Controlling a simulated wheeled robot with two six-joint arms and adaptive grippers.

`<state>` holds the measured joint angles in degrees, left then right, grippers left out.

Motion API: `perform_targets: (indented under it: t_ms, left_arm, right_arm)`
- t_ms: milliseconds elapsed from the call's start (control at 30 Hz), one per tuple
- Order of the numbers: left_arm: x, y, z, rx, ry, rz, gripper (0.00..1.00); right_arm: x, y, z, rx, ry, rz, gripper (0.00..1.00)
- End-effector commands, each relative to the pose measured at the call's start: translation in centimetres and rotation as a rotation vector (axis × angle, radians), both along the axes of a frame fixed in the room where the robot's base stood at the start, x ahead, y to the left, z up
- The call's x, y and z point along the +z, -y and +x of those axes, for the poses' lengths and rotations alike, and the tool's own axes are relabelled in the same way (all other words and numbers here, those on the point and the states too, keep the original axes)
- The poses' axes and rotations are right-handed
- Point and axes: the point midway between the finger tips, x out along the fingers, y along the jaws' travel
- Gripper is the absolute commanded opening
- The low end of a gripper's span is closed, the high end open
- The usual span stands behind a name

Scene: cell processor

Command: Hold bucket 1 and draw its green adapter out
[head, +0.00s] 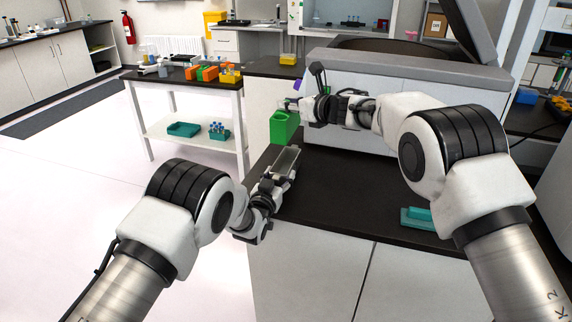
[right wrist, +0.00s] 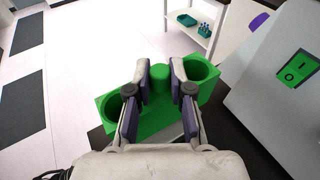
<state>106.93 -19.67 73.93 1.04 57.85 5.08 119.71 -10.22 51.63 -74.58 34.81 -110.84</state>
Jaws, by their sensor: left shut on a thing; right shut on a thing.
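The green adapter (head: 281,127) is a block with a round hole at each end and a post in the middle, seen best in the right wrist view (right wrist: 203,71). My right gripper (head: 291,104) is shut on its middle post, one finger on each side (right wrist: 160,80). Bucket 1 (head: 287,160) is a grey metal holder, tilted in the head view. My left gripper (head: 268,190) is shut on it near the counter's left edge. The adapter shows above the bucket's upper end in the head view. Whether its lower end is fully clear of the bucket is hard to tell.
The dark counter (head: 345,190) is mostly bare, with a teal piece (head: 418,217) at its right. The centrifuge (head: 350,70) with raised lid stands behind. A white-legged table (head: 185,85) with orange and yellow racks stands at the back left.

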Motion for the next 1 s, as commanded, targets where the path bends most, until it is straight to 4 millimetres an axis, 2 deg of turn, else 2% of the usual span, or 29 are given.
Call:
perform_targets:
  t_ms: [267, 300, 367, 767, 867, 1000]
  left_arm:
    - [0.0, 0.0, 0.0, 0.000, 0.001, 0.000, 0.00]
    - [0.0, 0.0, 0.0, 0.000, 0.001, 0.000, 0.68]
    - [0.0, 0.0, 0.0, 0.000, 0.000, 0.000, 0.87]
    - [0.0, -0.1, -0.5, 0.000, -0.001, 0.000, 0.87]
    - [0.0, -0.5, -1.7, -0.001, -0.002, 0.001, 0.87]
    - [-0.1, -1.6, -5.0, -0.001, -0.004, 0.003, 0.87]
  right_arm:
    - [0.0, 0.0, 0.0, 0.000, 0.000, 0.000, 0.00]
    - [0.0, 0.0, 0.0, 0.000, 0.001, 0.001, 0.00]
    - [0.0, 0.0, 0.0, 0.000, 0.001, 0.001, 0.00]
    - [0.0, 0.0, 0.0, 0.000, 0.001, 0.000, 0.00]
    - [0.0, 0.0, 0.0, 0.000, 0.001, 0.000, 0.00]
    - [0.0, 0.0, 0.0, 0.000, 0.001, 0.000, 0.00]
